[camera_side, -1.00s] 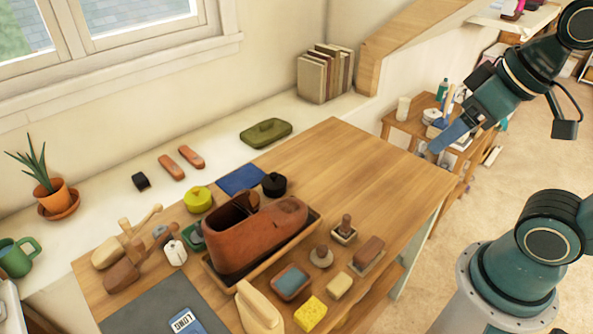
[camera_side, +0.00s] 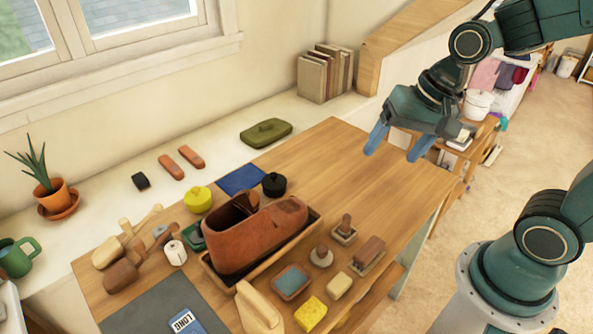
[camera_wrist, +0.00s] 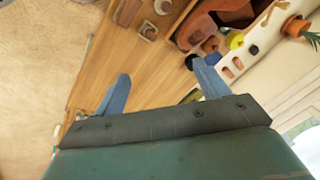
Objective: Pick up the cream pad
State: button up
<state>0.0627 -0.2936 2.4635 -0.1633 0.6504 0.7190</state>
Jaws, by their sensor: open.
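The cream pad (camera_side: 339,286) is a small pale block lying flat near the front edge of the wooden table. It sits between a yellow sponge (camera_side: 310,314) and a brown brush (camera_side: 368,254). My gripper (camera_side: 396,148) is open and empty, high over the table's far right part, well up and behind the pad. In the wrist view, its two blue fingers (camera_wrist: 162,82) are spread apart with nothing between them. I cannot pick out the pad in the wrist view.
A brown shoe (camera_side: 250,235) stands in a wooden tray (camera_side: 315,222) left of the pad. A blue-topped block (camera_side: 291,281) and two knobbed tools (camera_side: 321,257) are close by. A cream wedge (camera_side: 257,305) stands at the front. The table's right-rear part is bare.

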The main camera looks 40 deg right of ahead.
jog(key=w+a+f+m+g+y, duration=0.1)
jog(key=w+f+m, duration=0.3)
jog(key=f+m, duration=0.25)
jog(key=m+g+y, duration=0.1)
jog(key=m+y, duration=0.1)
jog(key=m, duration=0.5)
send_near(324, 247)
jog(key=shift+w+d+v, duration=0.1)
jog(key=shift+v, duration=0.7)
jog(key=shift+w+d+v, duration=0.1)
jog(key=shift+d+v, duration=0.05)
jog(key=shift+v, duration=0.65)
jog(key=shift+f, duration=0.15)
jog(key=shift+x, duration=4.25)
jog(key=shift+s+a, duration=0.15)
jog(key=shift+x, duration=2.55)
jog(key=shift+a, duration=0.15)
jog(key=c, duration=1.2)
